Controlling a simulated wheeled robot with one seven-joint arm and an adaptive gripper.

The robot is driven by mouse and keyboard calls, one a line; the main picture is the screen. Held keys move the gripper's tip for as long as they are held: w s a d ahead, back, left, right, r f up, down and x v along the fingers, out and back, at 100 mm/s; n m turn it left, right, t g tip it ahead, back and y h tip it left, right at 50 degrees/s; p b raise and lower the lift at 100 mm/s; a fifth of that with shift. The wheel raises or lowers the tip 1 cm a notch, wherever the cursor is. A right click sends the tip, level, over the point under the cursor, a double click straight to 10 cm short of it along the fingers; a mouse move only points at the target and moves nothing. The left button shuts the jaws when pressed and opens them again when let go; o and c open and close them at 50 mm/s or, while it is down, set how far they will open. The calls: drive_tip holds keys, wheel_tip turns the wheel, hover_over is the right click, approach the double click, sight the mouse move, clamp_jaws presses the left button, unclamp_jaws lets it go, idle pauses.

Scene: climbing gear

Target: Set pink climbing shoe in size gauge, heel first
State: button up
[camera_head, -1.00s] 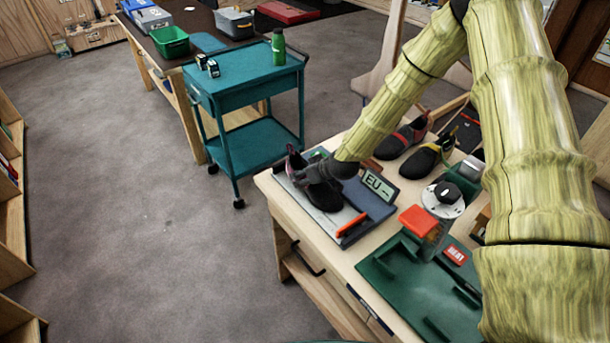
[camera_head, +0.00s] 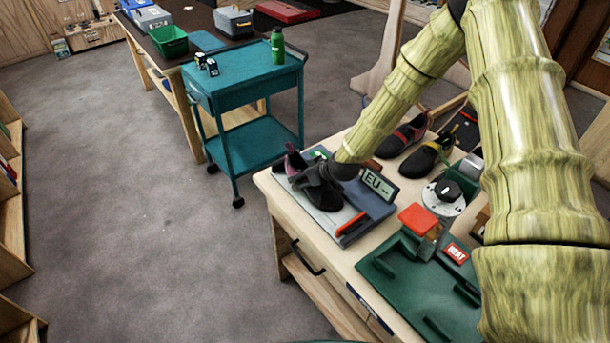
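The pink climbing shoe (camera_head: 326,199) is a dark shoe with a pink edge at its heel end. It is over the size gauge (camera_head: 352,232), a grey and blue tray with a red-orange slider and a display reading "EU". The heel end points to the back left and the toe to the front. My gripper (camera_head: 312,180) is at the shoe's upper and overlaps it. Its fingers are dark against the dark shoe, so I cannot tell how far they are closed. I cannot tell whether the sole touches the gauge bed.
Two other shoes (camera_head: 426,157) stand behind the gauge. A green tray (camera_head: 400,295) with a red "HEAT" label and a red-topped block (camera_head: 418,217) lie to the right. A white disc with a black knob (camera_head: 447,191) is beside them. A teal cart (camera_head: 250,97) stands at the left.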

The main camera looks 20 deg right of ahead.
drive_tip(key=shift+w+a+r, duration=0.1)
drive_tip(key=shift+r, duration=0.15)
drive_tip(key=shift+s+d+r, duration=0.2)
drive_tip(key=shift+s+r, duration=0.1)
drive_tip(key=shift+r, duration=0.25)
drive_tip(key=v, duration=1)
drive_tip(key=shift+s+d+r, duration=0.1)
drive_tip(key=shift+s+r, duration=0.05)
drive_tip(key=shift+s, duration=0.25)
